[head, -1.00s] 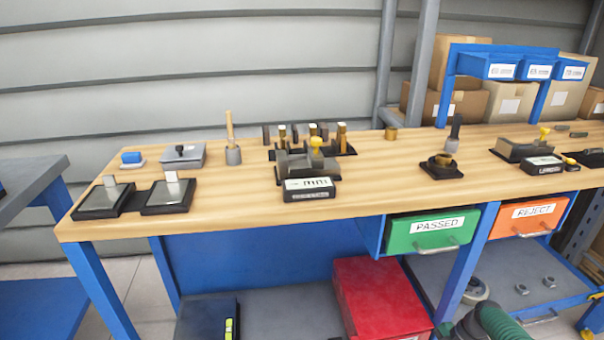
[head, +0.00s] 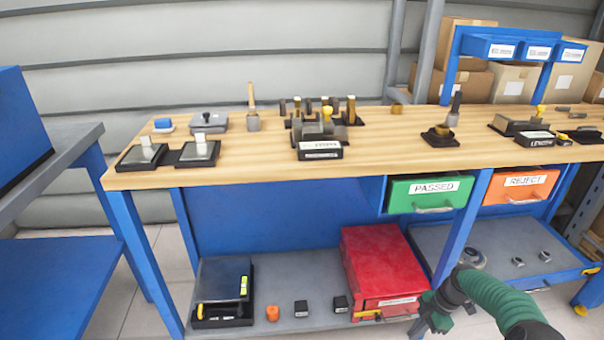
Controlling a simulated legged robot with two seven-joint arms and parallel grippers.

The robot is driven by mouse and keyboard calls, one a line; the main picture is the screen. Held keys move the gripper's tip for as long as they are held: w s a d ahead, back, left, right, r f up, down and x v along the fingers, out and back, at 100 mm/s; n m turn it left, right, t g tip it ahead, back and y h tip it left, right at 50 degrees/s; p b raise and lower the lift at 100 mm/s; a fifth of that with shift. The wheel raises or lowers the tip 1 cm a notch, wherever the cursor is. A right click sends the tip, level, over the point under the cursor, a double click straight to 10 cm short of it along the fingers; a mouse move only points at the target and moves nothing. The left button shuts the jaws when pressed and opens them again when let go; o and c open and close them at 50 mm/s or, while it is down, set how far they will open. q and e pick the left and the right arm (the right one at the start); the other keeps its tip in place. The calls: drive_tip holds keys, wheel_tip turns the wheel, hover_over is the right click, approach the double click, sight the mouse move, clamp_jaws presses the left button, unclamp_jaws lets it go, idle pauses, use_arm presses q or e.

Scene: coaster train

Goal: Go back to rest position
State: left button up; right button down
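My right arm comes in at the lower right in a green ribbed sleeve. My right gripper (head: 428,318) hangs low in front of the bench, beside the red toolbox (head: 385,262) in the picture. Its fingers are small and partly cut off by the bottom edge, so I cannot tell whether they are open or shut. No held object is visible there. My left gripper is not in view. The wooden workbench (head: 250,166) stands ahead, with no gripper over its top.
The bench top holds gauges, a display block (head: 320,150) and two dark plates. Below it are a green PASSED drawer (head: 424,193), an orange REJECT drawer (head: 520,187) and a lower shelf (head: 270,270). A blue-legged table (head: 60,165) stands at left. Floor shows between them.

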drive_tip(key=s+a+r+m+h, duration=0.2)
drive_tip(key=a+r+m, duration=0.1)
drive_tip(key=a+r, duration=0.35)
drive_tip(key=s+a+r+m+t+h, duration=0.1)
drive_tip(key=s+a+r+m+t, duration=0.1)
drive_tip(key=s+a+r+m, duration=0.45)
drive_tip(key=s+a+r+m+t+h, duration=0.1)
drive_tip(key=s+a+r+m, duration=0.15)
drive_tip(key=s+m, duration=0.8)
drive_tip(key=s+r+n+p, duration=0.1)
drive_tip(key=s+r+p, duration=0.2)
drive_tip(key=r+p, duration=3.5)
drive_tip(key=shift+d+n, duration=0.3)
